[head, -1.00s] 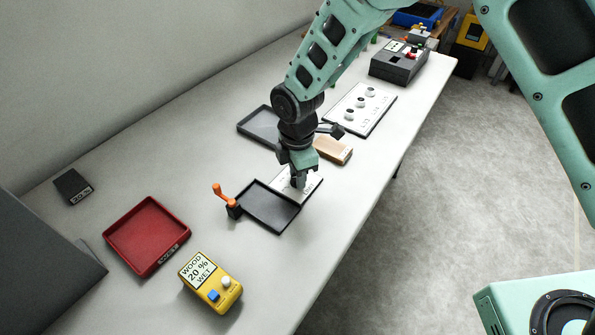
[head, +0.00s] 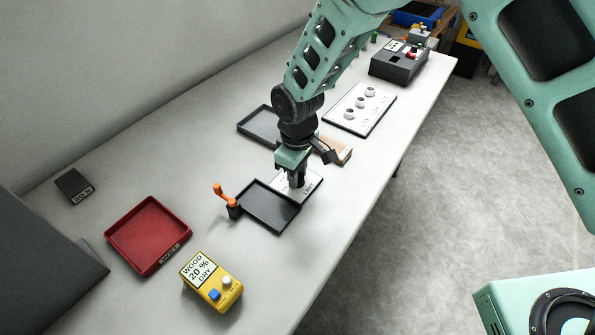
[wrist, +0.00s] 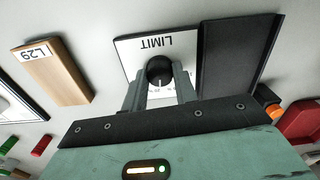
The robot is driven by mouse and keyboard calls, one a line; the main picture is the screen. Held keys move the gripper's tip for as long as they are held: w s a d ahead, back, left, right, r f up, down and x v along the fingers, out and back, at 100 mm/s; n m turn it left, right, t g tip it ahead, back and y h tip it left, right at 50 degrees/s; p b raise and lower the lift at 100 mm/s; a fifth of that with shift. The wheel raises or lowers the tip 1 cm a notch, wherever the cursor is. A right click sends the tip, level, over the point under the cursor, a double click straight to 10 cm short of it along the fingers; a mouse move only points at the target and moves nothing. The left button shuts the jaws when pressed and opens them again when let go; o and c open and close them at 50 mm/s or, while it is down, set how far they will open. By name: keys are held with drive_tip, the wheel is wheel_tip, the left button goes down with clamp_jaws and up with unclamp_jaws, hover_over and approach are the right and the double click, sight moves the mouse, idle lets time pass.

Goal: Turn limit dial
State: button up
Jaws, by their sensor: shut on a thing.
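The limit dial is a dark round knob (wrist: 160,70) on a white plate marked LIMIT (wrist: 135,50). The plate (head: 312,186) also shows in the head view, beside a black tray. My gripper (wrist: 161,82) points down at the plate, with its two fingers shut on the knob from either side. In the head view my gripper (head: 296,184) hides the knob.
The black tray (head: 265,222) with an orange-handled lever (head: 224,196) adjoins the plate. A wood block marked L29 (wrist: 55,75) lies close by. A red tray (head: 115,240), another dark tray (head: 246,128) and a white panel with three knobs (head: 378,110) stand apart.

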drive_tip(key=shift+m, duration=1.3)
drive_tip(key=o, duration=1)
drive_tip(key=shift+c, duration=0.2)
wheel_tip(320, 180, up, 18)
drive_tip(key=shift+f, duration=0.25)
